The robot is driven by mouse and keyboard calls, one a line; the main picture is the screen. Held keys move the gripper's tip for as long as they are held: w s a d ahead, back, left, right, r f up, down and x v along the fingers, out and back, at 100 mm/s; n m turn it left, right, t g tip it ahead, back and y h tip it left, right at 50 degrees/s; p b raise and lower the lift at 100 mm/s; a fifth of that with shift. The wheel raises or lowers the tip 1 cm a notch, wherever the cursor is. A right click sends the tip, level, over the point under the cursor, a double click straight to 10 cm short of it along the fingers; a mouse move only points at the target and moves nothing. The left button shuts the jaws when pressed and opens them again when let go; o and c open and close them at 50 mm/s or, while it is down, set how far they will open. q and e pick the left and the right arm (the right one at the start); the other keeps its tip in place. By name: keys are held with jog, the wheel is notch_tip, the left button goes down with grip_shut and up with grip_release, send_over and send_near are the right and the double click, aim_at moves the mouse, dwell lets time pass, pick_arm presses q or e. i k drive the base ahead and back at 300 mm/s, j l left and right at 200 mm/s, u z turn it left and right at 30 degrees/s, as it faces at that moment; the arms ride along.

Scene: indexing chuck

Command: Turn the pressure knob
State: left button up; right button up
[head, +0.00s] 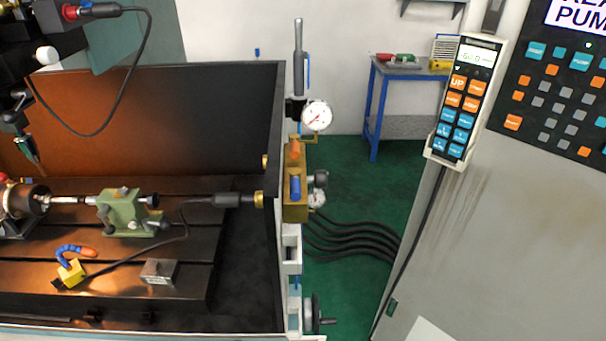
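A gold-coloured valve block (293,212) stands on the right wall of the machine enclosure. It carries an orange lever (293,150) and a blue lever (295,188). A small dark round knob (321,178) sticks out on its right side, just above a small gauge (317,198). A larger white dial gauge (317,115) with a red needle sits above the block. No label shows which part is the pressure knob; the dark round one looks likely. Neither of my grippers can be made out in the head view.
The machine bed (120,265) holds a green tailstock (125,212), a yellow magnetic base (71,272) and a metal block (159,271). A button pendant (465,100) hangs on the grey cabinet at right. Black hoses (350,238) run from the valve area. A blue table (410,72) stands behind.

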aim_at(319, 179)
jog(key=l+u, duration=0.25)
jog(key=l, duration=0.3)
jog(key=k+l+u, duration=0.1)
jog(key=l+u, duration=0.15)
jog(key=l, duration=0.3)
jog(key=k+z, duration=0.25)
jog(key=z, duration=0.2)
jog(key=k+l+z, duration=0.15)
jog(key=z, duration=0.35)
